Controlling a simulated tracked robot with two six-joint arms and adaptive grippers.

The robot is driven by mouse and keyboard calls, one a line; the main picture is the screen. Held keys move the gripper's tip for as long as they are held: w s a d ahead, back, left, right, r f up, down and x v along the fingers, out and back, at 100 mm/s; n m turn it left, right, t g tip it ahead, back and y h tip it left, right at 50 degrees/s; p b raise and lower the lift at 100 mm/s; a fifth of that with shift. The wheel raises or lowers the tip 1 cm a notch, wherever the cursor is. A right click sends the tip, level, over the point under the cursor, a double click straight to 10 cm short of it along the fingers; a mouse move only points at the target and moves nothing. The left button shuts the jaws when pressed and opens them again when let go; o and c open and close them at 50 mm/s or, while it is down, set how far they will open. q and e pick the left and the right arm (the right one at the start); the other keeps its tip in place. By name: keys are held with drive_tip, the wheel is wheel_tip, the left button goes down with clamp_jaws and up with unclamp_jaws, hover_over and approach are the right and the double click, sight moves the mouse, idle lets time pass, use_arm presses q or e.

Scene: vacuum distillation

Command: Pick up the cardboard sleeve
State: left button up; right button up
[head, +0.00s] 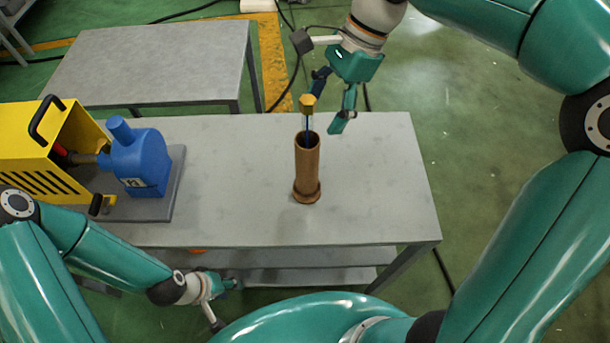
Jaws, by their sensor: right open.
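The cardboard sleeve (307,170) is a brown upright tube with a wider foot. It stands on the grey table, right of its middle. A thin dark-blue rod with a yellow top (308,103) sticks up out of its open mouth. My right gripper (326,110) is open and points down, just above and to the right of the sleeve's mouth. Its fingers are near the yellow top; whether they touch it I cannot tell. Nothing shows held in it. My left gripper (228,292) is low in front of the table, away from the sleeve; its fingers are too small to read.
The grey table (386,200) is clear right of the sleeve. At its left stand a yellow machine (47,160) and a blue pump (140,160) on a dark plate. A second, empty grey table (155,60) is behind. Cables lie on the green floor.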

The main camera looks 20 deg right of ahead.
hover_over(307, 169)
drive_tip(key=w+d, duration=0.2)
drive_tip(key=w, duration=0.1)
drive_tip(key=shift+s+a+f, duration=0.1)
drive_tip(key=shift+s+f, duration=0.05)
drive_tip(key=shift+f, duration=1.35)
drive_tip(key=shift+s+f, duration=0.1)
drive_tip(key=shift+f, duration=1.35)
clamp_jaws()
